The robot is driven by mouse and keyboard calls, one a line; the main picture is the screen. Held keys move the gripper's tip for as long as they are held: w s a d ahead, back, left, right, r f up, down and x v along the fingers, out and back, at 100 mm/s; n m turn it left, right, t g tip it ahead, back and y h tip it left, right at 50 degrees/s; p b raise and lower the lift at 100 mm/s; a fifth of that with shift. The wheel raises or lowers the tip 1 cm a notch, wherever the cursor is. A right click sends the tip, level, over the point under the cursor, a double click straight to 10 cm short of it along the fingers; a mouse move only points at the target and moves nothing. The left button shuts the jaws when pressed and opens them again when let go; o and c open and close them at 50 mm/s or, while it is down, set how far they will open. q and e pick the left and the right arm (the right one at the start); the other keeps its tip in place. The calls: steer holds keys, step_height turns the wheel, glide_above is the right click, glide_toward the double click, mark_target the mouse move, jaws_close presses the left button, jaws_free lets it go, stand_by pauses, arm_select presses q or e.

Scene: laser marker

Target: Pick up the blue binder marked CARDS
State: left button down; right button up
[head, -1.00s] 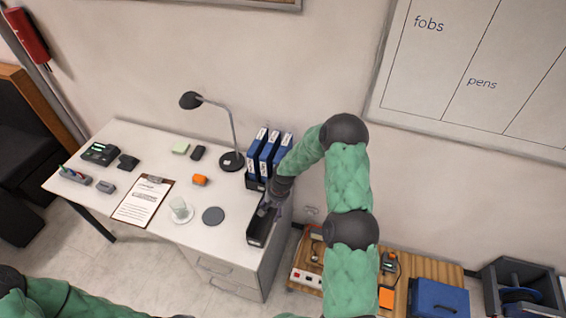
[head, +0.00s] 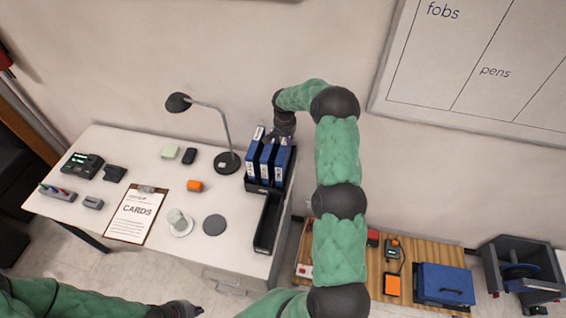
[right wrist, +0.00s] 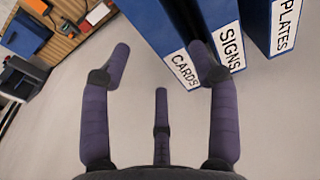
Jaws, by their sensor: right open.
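Three blue binders stand side by side in a black rack at the back right of the desk. In the right wrist view their labels read CARDS, SIGNS and PLATES. The CARDS binder (right wrist: 150,28) is leftmost there; in the head view it appears to be the rightmost binder (head: 281,166). My right gripper (head: 283,132) is above and behind the binders. In its wrist view it is open and empty (right wrist: 160,50), one finger left of the CARDS binder, the other overlapping the CARDS and SIGNS edges. My left gripper (head: 188,311) is at the bottom edge; its fingers are unclear.
An empty black tray (head: 267,226) lies in front of the rack. A desk lamp (head: 226,160) stands left of the binders. A clipboard (head: 137,216), a cup (head: 178,220) and small items lie on the desk. A wooden bench (head: 430,262) stands to the right.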

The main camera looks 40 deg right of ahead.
steer(key=shift+w+f, duration=0.35)
steer(key=shift+f, duration=0.35)
steer(key=shift+s+d+f, duration=0.1)
steer(key=shift+s+f, duration=0.05)
steer(key=shift+f, duration=0.4)
steer(key=f, duration=0.2)
steer(key=f+p, duration=0.1)
steer(key=shift+w+d, duration=0.25)
steer(key=shift+d, duration=0.05)
steer(key=shift+f, duration=0.45)
jaws_close()
steer(key=shift+r, duration=0.1)
